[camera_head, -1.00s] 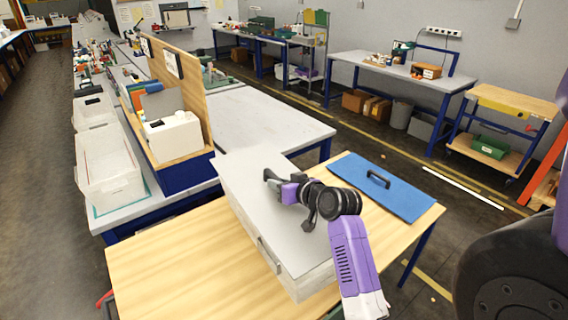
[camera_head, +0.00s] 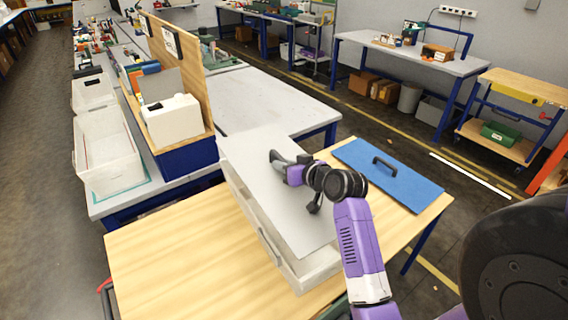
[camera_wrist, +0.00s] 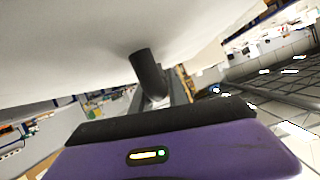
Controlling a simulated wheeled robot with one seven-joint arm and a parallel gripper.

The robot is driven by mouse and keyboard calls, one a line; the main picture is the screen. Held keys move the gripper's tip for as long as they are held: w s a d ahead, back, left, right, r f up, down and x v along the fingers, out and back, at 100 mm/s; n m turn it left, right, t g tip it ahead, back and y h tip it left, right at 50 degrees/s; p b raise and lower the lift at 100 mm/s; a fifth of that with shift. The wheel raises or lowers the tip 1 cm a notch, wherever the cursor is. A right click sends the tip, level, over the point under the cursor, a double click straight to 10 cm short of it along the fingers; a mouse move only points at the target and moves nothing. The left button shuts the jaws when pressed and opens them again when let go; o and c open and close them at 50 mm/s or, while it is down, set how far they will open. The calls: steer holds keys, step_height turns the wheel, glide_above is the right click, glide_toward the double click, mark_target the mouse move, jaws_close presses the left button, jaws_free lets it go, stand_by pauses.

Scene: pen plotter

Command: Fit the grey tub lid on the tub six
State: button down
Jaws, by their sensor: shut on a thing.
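The grey tub lid (camera_head: 262,185) is a flat sheet over a pale, see-through tub (camera_head: 320,267) on the wooden table. The lid sits off to the right of the tub's left side, where a strip of tub rim shows. I cannot tell whether the lid touches the tub on the right. My gripper (camera_head: 284,166) is above the lid's far part, shut on its handle. In the wrist view the lid's pale surface (camera_wrist: 60,50) is close, with the dark handle (camera_wrist: 147,72) between my fingers. No number shows on the tub.
A blue lid (camera_head: 400,180) with a black handle lies at the table's right. The wooden table (camera_head: 165,255) is clear at left.

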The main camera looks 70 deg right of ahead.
mark_target(303, 194)
step_height(303, 194, down, 8)
steer(key=b, duration=0.5)
steer(key=shift+b, duration=0.3)
steer(key=c, duration=1.2)
jaws_free()
steer(key=b+v, duration=0.1)
steer(key=v, duration=0.6)
steer(key=shift+s+a, duration=0.1)
steer(key=shift+s+a+r, duration=0.15)
steer(key=shift+s, duration=0.1)
